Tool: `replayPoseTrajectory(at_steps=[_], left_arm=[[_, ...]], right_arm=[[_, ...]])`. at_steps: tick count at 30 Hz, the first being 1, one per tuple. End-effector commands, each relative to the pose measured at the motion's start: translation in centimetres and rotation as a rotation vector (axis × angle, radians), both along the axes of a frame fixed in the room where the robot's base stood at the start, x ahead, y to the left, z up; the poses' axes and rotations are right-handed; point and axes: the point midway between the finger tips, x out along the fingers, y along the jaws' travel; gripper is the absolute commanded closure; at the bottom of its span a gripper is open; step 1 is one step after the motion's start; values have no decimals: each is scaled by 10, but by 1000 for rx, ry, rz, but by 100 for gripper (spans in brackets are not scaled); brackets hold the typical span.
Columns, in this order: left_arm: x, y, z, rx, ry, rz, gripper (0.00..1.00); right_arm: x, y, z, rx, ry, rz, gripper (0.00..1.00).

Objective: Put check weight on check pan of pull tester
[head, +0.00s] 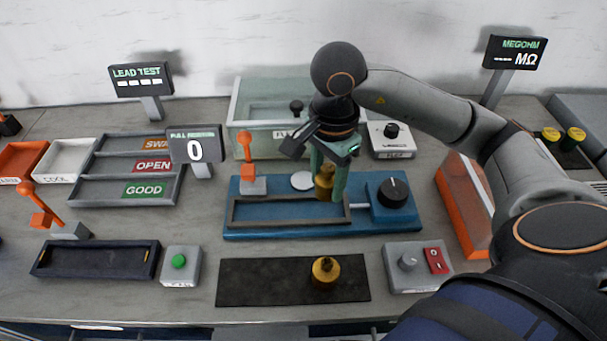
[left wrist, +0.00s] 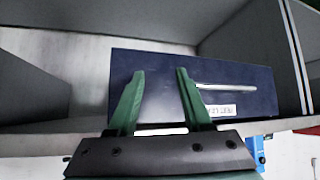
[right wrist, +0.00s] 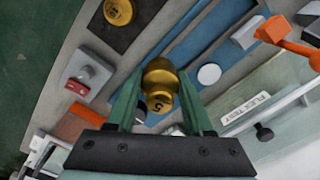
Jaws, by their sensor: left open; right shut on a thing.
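My right gripper (head: 326,188) is shut on a brass check weight (head: 323,178), which looks held above the blue pull tester (head: 290,228). The weight also shows between the fingers in the right wrist view (right wrist: 160,80), with a 5 on it. The round white check pan (head: 302,181) is bare and lies just left of the weight; it shows in the right wrist view (right wrist: 209,74) too, apart from the weight. The tester's display (head: 194,149) reads 0. My left gripper (left wrist: 160,82) is open and empty, before a dark blue drawer front (left wrist: 240,75).
A second brass weight (head: 325,271) stands on a black mat (head: 250,282). An orange lever (head: 248,150) rises left of the pan and a black knob (head: 393,191) sits on the right. A glass-walled tank (head: 240,105) stands behind.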

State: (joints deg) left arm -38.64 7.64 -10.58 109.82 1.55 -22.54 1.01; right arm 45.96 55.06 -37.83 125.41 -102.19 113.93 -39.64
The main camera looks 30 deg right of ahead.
Motion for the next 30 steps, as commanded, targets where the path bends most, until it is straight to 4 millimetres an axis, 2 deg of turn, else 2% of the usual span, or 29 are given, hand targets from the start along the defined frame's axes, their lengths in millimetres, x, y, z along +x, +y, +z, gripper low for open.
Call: replayPoseTrajectory(at_steps=[3,8,21,24,30], left_arm=[[-1,0,3,0,2,1,50],[-2,1,4,1,5,1,50],[-3,0,15,0,8,2,50],[-3,0,16,0,8,2,50],[-3,0,16,0,9,2,50]], right_arm=[[-3,-6,6,-4,-2,-123,100],[4,-10,4,-5,-1,-189,100],[86,-27,-33,-3,0,-191,100],[100,-31,-54,-5,3,-191,100],[123,-36,-79,-5,-2,-189,100]])
